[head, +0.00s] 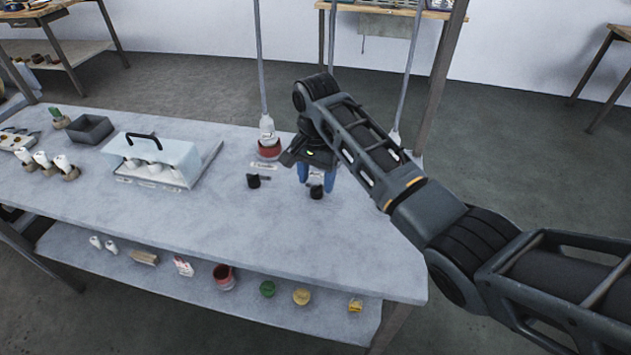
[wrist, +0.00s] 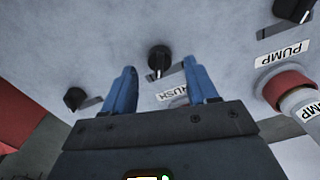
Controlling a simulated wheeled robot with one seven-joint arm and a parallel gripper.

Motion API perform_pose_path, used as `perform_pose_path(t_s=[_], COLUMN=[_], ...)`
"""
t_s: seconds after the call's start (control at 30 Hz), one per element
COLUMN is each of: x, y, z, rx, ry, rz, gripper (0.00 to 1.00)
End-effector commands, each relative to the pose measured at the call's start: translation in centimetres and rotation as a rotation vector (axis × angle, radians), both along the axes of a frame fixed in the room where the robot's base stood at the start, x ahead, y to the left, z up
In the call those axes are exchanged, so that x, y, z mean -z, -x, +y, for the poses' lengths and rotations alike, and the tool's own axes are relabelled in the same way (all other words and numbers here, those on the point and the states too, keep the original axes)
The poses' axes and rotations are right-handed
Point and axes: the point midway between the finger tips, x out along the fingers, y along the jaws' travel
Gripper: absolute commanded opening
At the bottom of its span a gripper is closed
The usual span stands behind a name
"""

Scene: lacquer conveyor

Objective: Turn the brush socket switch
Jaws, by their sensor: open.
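The brush socket switch (wrist: 159,60) is a small black knob with a white pointer mark, seen in the wrist view beyond and between the two blue fingers. A white label (wrist: 172,95) beside it reads "RUSH", its first letter hidden by the finger. My gripper (wrist: 160,72) is open and nothing is clamped in it. In the head view my gripper (head: 316,176) points down over the grey table, with a black knob (head: 316,192) just below the fingertips. I cannot tell whether the fingers touch the knob.
Other black knobs stand left (wrist: 75,98) and upper right (wrist: 293,10) in the wrist view. A red-ringed socket with a PUMP plug (wrist: 288,90) is at the right.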

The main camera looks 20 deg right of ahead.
Motion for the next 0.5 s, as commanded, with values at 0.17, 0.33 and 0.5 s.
perform_pose_path(t_s=[0.17,0.33,0.5], x=[2.0,2.6,2.7], y=[0.0,0.0,0.0], z=[0.0,0.0,0.0], rx=[0.001,0.000,0.000], ry=[0.001,0.001,0.000], rz=[0.001,-0.001,-0.001], gripper=[0.58,0.58,0.58])
